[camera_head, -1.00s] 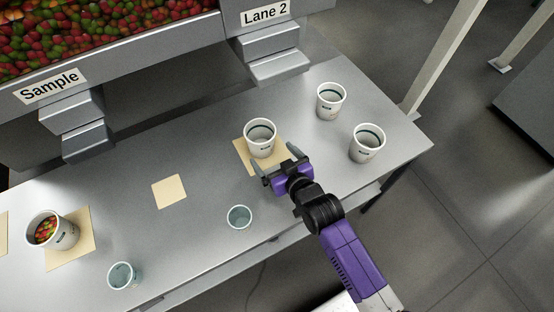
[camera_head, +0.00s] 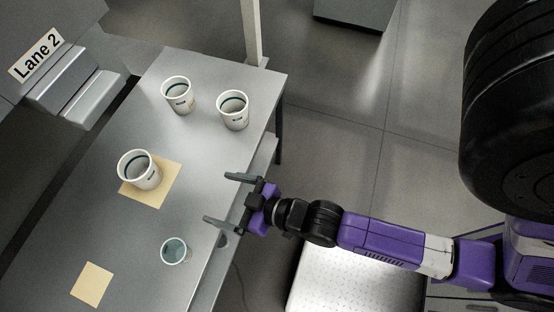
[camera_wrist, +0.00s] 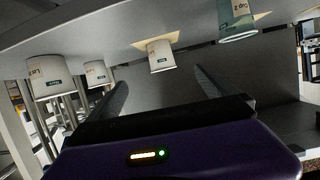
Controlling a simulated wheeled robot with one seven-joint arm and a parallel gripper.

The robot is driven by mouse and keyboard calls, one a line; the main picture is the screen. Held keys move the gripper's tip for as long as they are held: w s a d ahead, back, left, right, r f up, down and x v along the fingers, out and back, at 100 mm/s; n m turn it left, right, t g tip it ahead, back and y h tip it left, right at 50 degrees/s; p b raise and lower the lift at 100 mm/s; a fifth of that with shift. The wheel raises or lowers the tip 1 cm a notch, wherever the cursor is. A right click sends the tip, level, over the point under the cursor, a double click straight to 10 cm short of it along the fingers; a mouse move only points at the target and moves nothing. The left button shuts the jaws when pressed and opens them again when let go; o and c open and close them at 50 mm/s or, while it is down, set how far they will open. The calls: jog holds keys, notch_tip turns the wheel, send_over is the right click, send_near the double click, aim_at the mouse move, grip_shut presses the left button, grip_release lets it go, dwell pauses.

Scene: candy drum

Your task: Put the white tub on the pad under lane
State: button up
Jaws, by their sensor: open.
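A white tub (camera_head: 140,172) stands upright on a tan pad (camera_head: 166,183), in front of the Lane 2 chute in the head view. It covers the pad's left part. It looks empty inside, with a dark green ring. The wrist view shows things upside down, with this tub (camera_wrist: 161,57) between the fingers in the picture but well beyond them. My gripper (camera_head: 217,198) is open and empty near the table's front edge, right of the tub and apart from it. Two similar white tubs, one at the back (camera_head: 177,96) and one by the right edge (camera_head: 233,110), stand off the pad.
A small clear bluish cup (camera_head: 174,251) stands on the table near my gripper. Another tan pad (camera_head: 92,284) lies bare at lower left. The Lane 2 sign (camera_head: 37,62) sits above a stepped grey chute (camera_head: 78,90). A post (camera_head: 252,35) rises behind the table.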

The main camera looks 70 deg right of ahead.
jog(key=s+r, duration=1.4)
jog(key=s, duration=0.1)
jog(key=shift+s+d+t, duration=0.35)
jog(key=shift+t, duration=0.05)
